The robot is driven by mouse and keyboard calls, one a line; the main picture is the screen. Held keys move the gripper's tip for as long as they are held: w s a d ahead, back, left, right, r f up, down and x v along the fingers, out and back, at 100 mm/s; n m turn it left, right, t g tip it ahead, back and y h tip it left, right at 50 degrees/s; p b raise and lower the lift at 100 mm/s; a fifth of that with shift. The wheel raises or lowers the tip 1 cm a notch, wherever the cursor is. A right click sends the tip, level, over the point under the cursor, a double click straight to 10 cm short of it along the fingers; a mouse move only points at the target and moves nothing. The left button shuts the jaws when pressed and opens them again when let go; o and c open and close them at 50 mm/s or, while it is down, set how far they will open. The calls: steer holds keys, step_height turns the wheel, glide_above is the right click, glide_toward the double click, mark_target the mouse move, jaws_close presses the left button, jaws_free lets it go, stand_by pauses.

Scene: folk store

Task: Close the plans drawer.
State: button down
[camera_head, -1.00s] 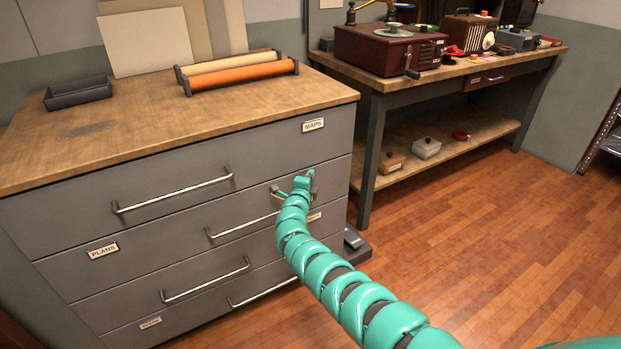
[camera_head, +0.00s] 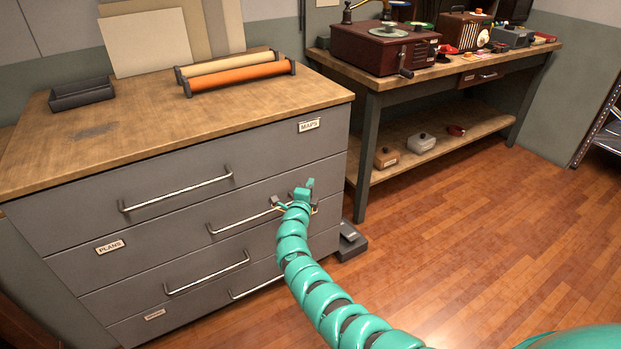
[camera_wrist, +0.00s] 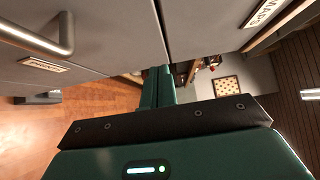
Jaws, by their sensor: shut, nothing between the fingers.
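The plans drawer (camera_head: 150,252) is the second grey drawer down, with a PLANS label at its left and a metal bar handle (camera_head: 243,218). In the head view its front looks about level with the drawers above and below; a small gap cannot be ruled out. In the wrist view the shut fingers (camera_wrist: 157,88) point toward the seam beside the maps drawer (camera_wrist: 215,22). Whether they touch the front is unclear.
The cabinet's wooden top (camera_head: 130,130) carries a dark tray (camera_head: 82,95) and paper rolls (camera_head: 237,77). A workbench (camera_head: 440,72) with a record player stands at the right. A dark object (camera_head: 350,242) sits on the floor by the cabinet. The wooden floor (camera_head: 470,230) at right is clear.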

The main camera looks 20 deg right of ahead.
steer(key=p+v, duration=0.1)
steer(key=v, duration=0.5)
steer(key=shift+s+a, duration=0.15)
steer(key=shift+s, duration=0.25)
